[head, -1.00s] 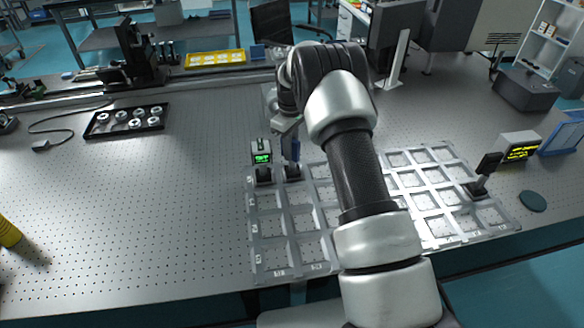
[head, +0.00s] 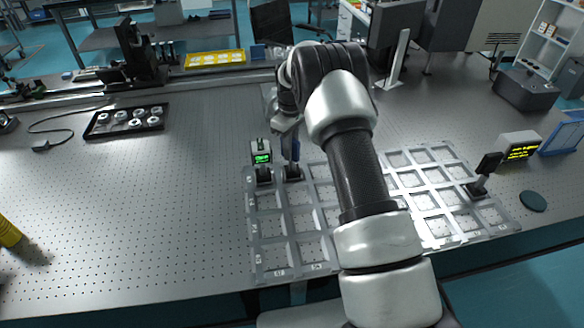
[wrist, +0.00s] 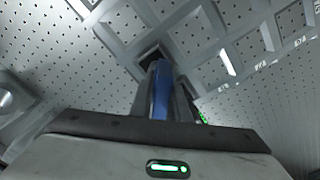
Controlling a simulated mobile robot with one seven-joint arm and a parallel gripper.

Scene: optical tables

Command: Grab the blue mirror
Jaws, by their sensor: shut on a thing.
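The blue mirror (head: 296,149) stands on a dark base (head: 293,172) in a back cell of the grey grid tray (head: 275,272), toward its left end. It is partly hidden behind my gripper (head: 289,146) in the head view. In the wrist view the blue mirror (wrist: 161,88) is between the fingers of my gripper (wrist: 160,92), which is shut on it. Its base still appears seated in the tray cell (wrist: 152,54).
A small device with a green display (head: 261,153) stands just left of the mirror. A dark mount (head: 485,175) stands at the tray's right. A box with a yellow display (head: 519,146) and a black tray of round parts (head: 126,120) are farther off. The left tabletop is mostly clear.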

